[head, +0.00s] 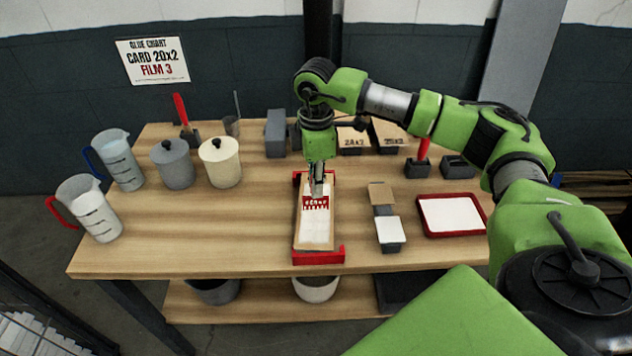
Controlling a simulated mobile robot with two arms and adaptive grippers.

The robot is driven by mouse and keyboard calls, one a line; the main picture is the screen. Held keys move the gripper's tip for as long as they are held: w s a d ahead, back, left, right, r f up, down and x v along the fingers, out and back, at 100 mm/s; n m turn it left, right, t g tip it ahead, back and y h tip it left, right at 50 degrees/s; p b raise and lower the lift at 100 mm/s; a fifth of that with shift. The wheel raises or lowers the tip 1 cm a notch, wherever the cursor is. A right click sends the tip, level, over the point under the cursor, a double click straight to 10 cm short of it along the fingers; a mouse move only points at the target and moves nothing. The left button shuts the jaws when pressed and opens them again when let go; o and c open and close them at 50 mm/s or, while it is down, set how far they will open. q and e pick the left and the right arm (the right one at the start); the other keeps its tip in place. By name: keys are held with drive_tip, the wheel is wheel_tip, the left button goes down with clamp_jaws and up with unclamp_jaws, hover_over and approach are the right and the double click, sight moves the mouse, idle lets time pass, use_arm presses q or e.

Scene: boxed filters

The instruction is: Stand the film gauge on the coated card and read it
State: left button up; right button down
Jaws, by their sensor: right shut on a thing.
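My right gripper (317,190) points straight down over the middle of the table and is shut on the film gauge (316,203), a small red piece with white markings. The gauge is upright at the coated card (313,235), a pale board with a white face lying lengthwise in a red-ended holder (319,257). Its lower edge appears to meet the card, but I cannot tell for sure if it touches. The markings are too small to read. My left gripper is not in view.
A wall sign (152,62) reads "CARD 20x2, FILM 3". Two jugs (89,208) and two lidded pots (220,163) stand at left. Small blocks (390,234) and a red-rimmed tray (481,222) lie right of the holder. Boxes stand behind.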

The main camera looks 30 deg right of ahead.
drive_tip(key=shift+f+b, duration=0.3)
drive_tip(key=shift+f, duration=0.25)
idle(1.1)
drive_tip(key=shift+r, duration=0.1)
drive_tip(key=shift+r+p, duration=2.45)
drive_tip(key=shift+r, duration=1.05)
